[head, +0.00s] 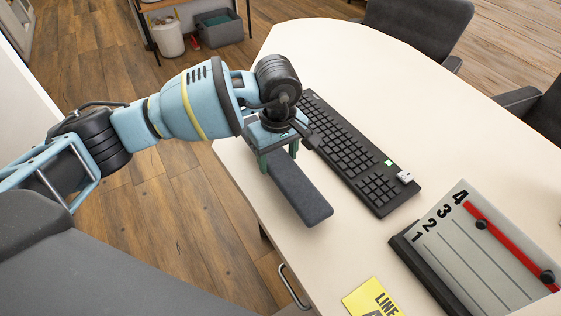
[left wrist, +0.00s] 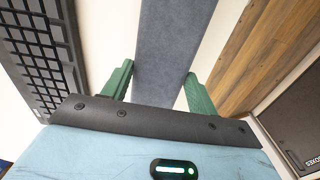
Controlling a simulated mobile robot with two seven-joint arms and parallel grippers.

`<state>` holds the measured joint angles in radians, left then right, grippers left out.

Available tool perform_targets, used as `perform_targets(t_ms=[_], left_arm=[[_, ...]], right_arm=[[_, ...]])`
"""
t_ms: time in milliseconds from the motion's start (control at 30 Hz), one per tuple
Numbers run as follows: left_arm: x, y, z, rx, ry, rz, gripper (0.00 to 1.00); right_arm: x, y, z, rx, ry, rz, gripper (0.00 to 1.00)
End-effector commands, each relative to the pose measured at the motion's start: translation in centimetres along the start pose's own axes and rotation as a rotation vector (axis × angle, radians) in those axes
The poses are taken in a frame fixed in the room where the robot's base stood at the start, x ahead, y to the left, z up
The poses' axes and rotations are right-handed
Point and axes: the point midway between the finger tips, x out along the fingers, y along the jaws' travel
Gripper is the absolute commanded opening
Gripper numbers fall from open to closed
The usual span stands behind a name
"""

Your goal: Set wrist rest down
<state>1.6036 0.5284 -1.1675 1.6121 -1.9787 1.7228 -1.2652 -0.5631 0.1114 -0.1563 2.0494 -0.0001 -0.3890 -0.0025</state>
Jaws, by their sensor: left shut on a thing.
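The wrist rest (head: 300,193) is a long dark grey padded bar. My left gripper (head: 279,158) is shut on it from above, near its far end, over the left edge area of the desk. In the left wrist view the wrist rest (left wrist: 172,50) runs between the two green fingers of the gripper (left wrist: 158,88). I cannot tell whether its underside touches the desk. It lies beside the black keyboard (head: 358,155), roughly parallel to it with a strip of desk between. My right gripper is not in view.
The cream desk (head: 330,70) is clear beyond the keyboard. A small white item (head: 405,177) sits on the keyboard's near right corner. A numbered board (head: 480,250) with a red strip and a yellow card (head: 371,299) lie nearer. Dark chairs (head: 418,25) stand behind.

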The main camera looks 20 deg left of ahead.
Motion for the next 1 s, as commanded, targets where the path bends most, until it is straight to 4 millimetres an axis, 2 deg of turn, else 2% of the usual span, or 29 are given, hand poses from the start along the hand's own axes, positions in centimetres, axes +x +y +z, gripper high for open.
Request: perform_targets(t_ms=[367,600,1000], left_arm=[[0.0,1.0,-0.4,-0.001,0.0,0.001,0.31],[3.4,0.9,-0.3,-0.001,-0.001,0.0,0.31],[4.0,0.9,-0.4,0.0,0.0,0.0,0.31]], right_arm=[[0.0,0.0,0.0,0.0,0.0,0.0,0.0],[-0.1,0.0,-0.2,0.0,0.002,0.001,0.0],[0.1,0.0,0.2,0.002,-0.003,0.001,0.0]])
